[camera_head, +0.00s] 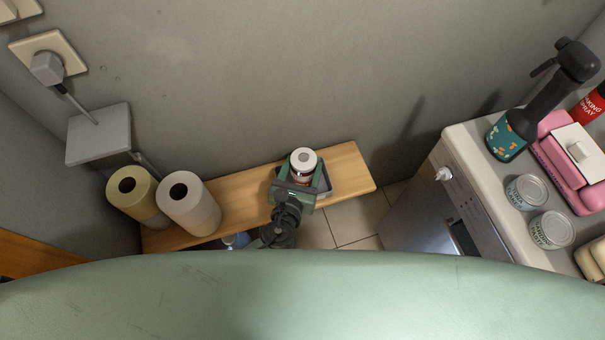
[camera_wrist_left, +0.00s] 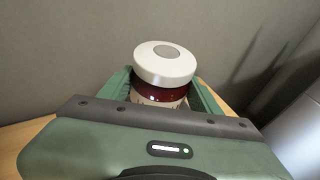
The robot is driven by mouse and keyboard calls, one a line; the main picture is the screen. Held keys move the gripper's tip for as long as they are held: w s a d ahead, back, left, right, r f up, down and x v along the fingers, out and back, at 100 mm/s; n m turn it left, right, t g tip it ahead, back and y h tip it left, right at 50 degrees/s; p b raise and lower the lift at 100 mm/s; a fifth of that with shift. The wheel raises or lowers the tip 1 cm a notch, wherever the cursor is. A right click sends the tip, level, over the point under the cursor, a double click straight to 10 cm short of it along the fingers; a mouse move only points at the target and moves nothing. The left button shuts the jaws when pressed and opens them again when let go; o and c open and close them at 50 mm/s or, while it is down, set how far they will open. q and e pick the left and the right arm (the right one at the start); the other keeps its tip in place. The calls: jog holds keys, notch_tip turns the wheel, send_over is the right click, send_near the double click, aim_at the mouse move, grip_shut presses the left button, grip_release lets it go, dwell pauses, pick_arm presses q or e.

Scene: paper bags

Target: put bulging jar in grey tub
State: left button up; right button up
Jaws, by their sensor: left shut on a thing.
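The bulging jar (camera_head: 303,162) has a white lid with a grey disc and a dark red body with a pale label. It is upright. My left gripper (camera_head: 302,174) is shut on it, with a green finger on each side. In the left wrist view the jar (camera_wrist_left: 164,75) sits between the fingers of the gripper (camera_wrist_left: 165,95). The grey tub (camera_head: 325,182) is on the wooden shelf, directly below the jar and mostly hidden by the gripper. I cannot tell whether the jar touches the tub. My right gripper is not in view.
Two paper rolls (camera_head: 190,203) stand on the left part of the wooden shelf (camera_head: 348,168). A blue object (camera_head: 236,240) is partly hidden near my arm. A white counter (camera_head: 470,150) at the right holds cans, a bottle and a pink appliance. The shelf's right end is clear.

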aim_at(300, 180)
pick_arm(q)
jog(key=shift+w+f+b, duration=0.1)
jog(key=shift+f+b, duration=0.3)
jog(key=shift+f, duration=0.85)
jog(key=shift+f, duration=0.2)
jog(key=o, duration=1.3)
jog(key=shift+f, duration=0.1)
jog(key=shift+s+a+r, duration=0.1)
jog(key=shift+s+r, duration=0.15)
jog(key=shift+s, duration=0.05)
jog(key=v, duration=1.1)
jog(key=shift+s+r, duration=0.15)
jog(key=shift+s, duration=0.15)
